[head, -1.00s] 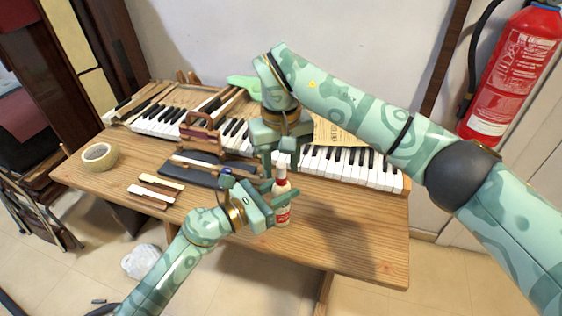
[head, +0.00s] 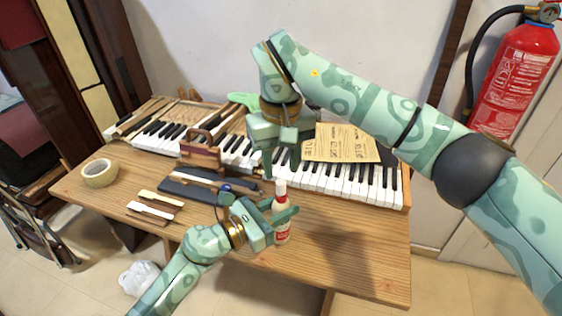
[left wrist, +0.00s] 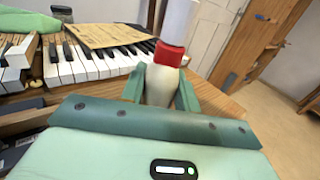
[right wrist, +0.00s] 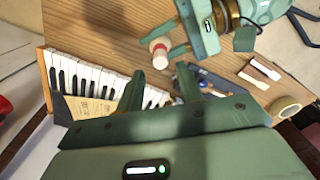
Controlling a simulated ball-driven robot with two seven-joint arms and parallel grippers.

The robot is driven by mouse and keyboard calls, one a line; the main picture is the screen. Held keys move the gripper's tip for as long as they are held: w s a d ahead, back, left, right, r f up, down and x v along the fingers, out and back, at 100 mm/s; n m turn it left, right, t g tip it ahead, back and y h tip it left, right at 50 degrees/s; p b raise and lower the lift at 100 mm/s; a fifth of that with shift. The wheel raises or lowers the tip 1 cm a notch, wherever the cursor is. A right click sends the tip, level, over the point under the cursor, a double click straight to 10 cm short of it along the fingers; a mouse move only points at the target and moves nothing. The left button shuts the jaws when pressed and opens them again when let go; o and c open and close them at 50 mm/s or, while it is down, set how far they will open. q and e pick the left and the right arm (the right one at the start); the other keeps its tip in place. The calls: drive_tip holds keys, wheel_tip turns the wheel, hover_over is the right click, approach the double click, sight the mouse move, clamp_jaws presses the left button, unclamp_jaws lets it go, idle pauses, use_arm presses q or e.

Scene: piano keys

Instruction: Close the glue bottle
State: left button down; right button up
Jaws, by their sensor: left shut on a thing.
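The glue bottle (head: 282,230) is cream with a red label, a red collar and a white cap on top. It stands upright near the table's front edge; I cannot tell whether its base touches the table. My left gripper (head: 284,207) is shut around its body, and the left wrist view shows the bottle (left wrist: 158,88) between the fingers, with the collar and white cap above them. My right gripper (head: 281,174) points down just above the cap, open and empty. The right wrist view shows the bottle's cap (right wrist: 158,45) beyond the open fingers.
A piano keyboard (head: 350,186) lies behind the bottle, with a printed sheet (head: 342,145) on it. A dark pad (head: 190,190), loose keys (head: 150,212) and a tape roll (head: 86,175) lie to the left. The wooden table (head: 350,255) is clear on the right.

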drive_tip(key=r+n, duration=0.1)
drive_tip(key=n, duration=0.7)
drive_tip(key=r+n, duration=0.1)
drive_tip(key=n, duration=0.8)
drive_tip(key=r+n, duration=0.1)
drive_tip(key=n, duration=0.7)
drive_tip(key=shift+w+d+r+n+h, duration=0.25)
drive_tip(key=shift+w+d+n+h, duration=0.05)
drive_tip(key=shift+d, duration=0.1)
drive_tip(key=n, duration=0.3)
drive_tip(key=shift+f, duration=0.1)
drive_tip(key=n, duration=0.6)
drive_tip(key=shift+s+a+f, duration=0.2)
drive_tip(key=shift+a+f, duration=0.05)
drive_tip(key=n, duration=0.4)
drive_tip(key=shift+a+n, duration=0.15)
drive_tip(key=shift+n, duration=0.15)
drive_tip(key=n, duration=0.2)
drive_tip(key=shift+n, duration=0.4)
